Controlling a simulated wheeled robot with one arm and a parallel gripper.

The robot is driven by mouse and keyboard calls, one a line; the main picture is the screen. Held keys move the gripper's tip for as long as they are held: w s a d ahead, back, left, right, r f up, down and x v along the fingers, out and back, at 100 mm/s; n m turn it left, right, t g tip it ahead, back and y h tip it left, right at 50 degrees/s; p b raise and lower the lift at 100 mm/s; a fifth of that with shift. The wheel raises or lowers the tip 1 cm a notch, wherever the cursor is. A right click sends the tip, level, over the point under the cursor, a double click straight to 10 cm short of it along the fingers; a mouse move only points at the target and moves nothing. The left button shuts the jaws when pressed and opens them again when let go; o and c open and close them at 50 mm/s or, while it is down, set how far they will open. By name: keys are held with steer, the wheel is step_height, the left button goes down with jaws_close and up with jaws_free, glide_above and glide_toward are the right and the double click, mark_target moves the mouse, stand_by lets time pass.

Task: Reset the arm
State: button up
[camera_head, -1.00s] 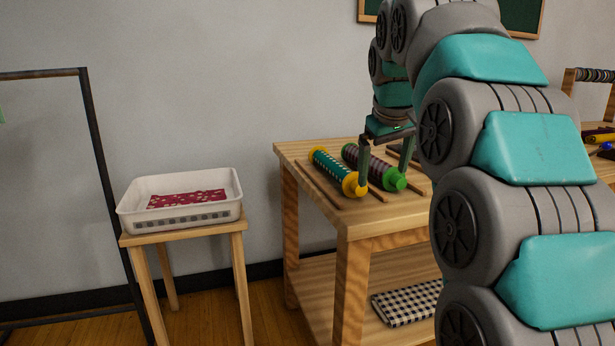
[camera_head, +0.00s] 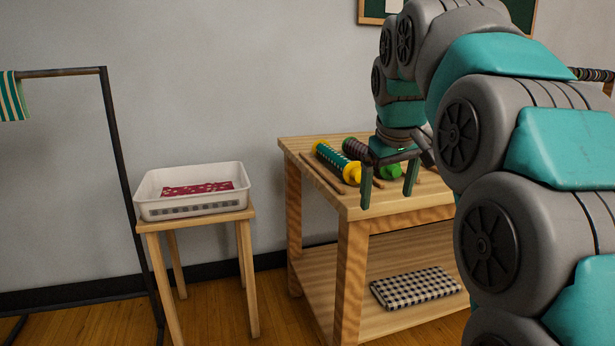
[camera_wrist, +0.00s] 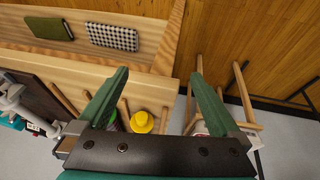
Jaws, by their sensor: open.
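My gripper (camera_head: 389,184) is open and empty, held in the air in front of the wooden table (camera_head: 352,212). Behind it on the tabletop lie a teal patterned roll with yellow ends (camera_head: 338,161) and a second roll with a green end (camera_head: 390,171), partly hidden by my gripper. In the wrist view the open fingers (camera_wrist: 160,95) have nothing between them that they touch. The yellow end (camera_wrist: 142,122) shows beyond the gripper's base.
A white basket (camera_head: 190,207) with dark red dotted cloth (camera_head: 197,188) stands on a small wooden stool (camera_head: 200,222) at left. A black rack (camera_head: 113,130) holds a striped cloth (camera_head: 12,97). A checkered folded cloth (camera_head: 415,287) lies on the table's lower shelf.

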steer(key=s+f+m+g, duration=0.2)
steer(key=s+f+g, duration=0.1)
steer(key=s+f, duration=1)
steer(key=s+f+m+g, duration=0.1)
steer(key=s+f+g, duration=0.2)
steer(key=s+f, duration=1.1)
steer(key=s, duration=0.9)
steer(key=shift+f+m+y, duration=0.3)
steer(key=shift+m, duration=0.1)
steer(key=shift+d, duration=0.1)
steer(key=shift+c, duration=0.2)
